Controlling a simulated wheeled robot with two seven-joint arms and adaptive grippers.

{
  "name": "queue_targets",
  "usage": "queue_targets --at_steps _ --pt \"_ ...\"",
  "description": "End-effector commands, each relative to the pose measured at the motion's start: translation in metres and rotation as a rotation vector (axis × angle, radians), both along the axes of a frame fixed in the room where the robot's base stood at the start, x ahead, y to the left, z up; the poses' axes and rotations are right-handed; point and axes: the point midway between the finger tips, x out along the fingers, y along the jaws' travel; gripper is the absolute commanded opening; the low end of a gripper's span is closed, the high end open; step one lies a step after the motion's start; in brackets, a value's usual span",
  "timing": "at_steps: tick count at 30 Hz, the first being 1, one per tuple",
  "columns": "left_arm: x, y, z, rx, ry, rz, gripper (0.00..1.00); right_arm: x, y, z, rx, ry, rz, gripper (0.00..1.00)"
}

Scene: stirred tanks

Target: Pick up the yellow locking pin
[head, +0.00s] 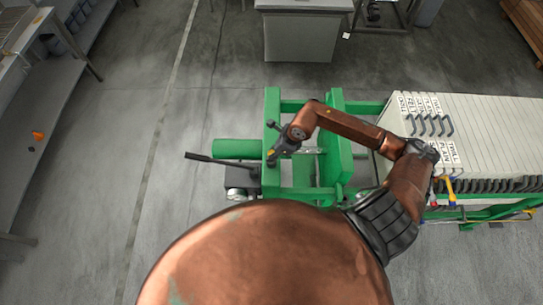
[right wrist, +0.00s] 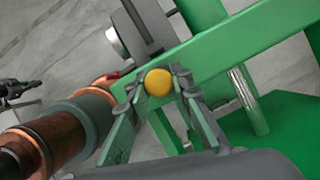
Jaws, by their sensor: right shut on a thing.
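The yellow locking pin shows its round yellow head (right wrist: 158,82) between the fingertips of my right gripper (right wrist: 157,84) in the right wrist view. The fingers are closed on it from both sides. The head is right beside a green frame bar (right wrist: 225,52); its shank is hidden, so I cannot tell whether it sits in a hole. In the head view my right gripper (head: 272,153) is at the left upright of the green frame (head: 272,110), with a small speck of yellow at its tips. My left gripper is not in view.
A stack of pale filter plates (head: 480,130) stands in the frame at the right. A dark lever (head: 205,159) sticks out left beside a green cylinder (head: 235,149). A cabinet (head: 300,35) stands at the back and a bench (head: 25,35) at the left.

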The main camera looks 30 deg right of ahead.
Motion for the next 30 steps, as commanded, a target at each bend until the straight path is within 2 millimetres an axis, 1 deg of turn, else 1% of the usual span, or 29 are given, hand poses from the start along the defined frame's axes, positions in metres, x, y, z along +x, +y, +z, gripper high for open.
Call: queue_targets --at_steps 1,5,13,17,20,24,26,30 --pt "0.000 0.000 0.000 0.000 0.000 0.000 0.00 0.000 0.000 0.000 0.000 0.000 0.000 0.08" --pt "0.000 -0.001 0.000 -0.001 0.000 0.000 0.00 0.000 0.000 0.000 0.000 0.000 0.000 0.00" --pt "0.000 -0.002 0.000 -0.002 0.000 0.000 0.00 0.000 0.000 0.001 0.001 -0.001 0.000 0.00" --pt "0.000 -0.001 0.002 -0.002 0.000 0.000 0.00 0.000 0.000 0.005 -0.001 -0.001 0.001 0.00" --pt "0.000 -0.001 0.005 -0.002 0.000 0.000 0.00 0.001 0.000 0.014 -0.001 -0.003 0.001 0.00" --pt "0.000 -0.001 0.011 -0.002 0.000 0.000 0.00 0.001 0.000 0.034 -0.001 -0.004 0.002 0.00" --pt "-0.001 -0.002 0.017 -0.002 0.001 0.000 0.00 -0.008 -0.003 0.043 -0.003 -0.001 0.001 0.00" --pt "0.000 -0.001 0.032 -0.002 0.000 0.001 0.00 -0.028 -0.007 0.068 -0.004 0.002 0.001 0.00"
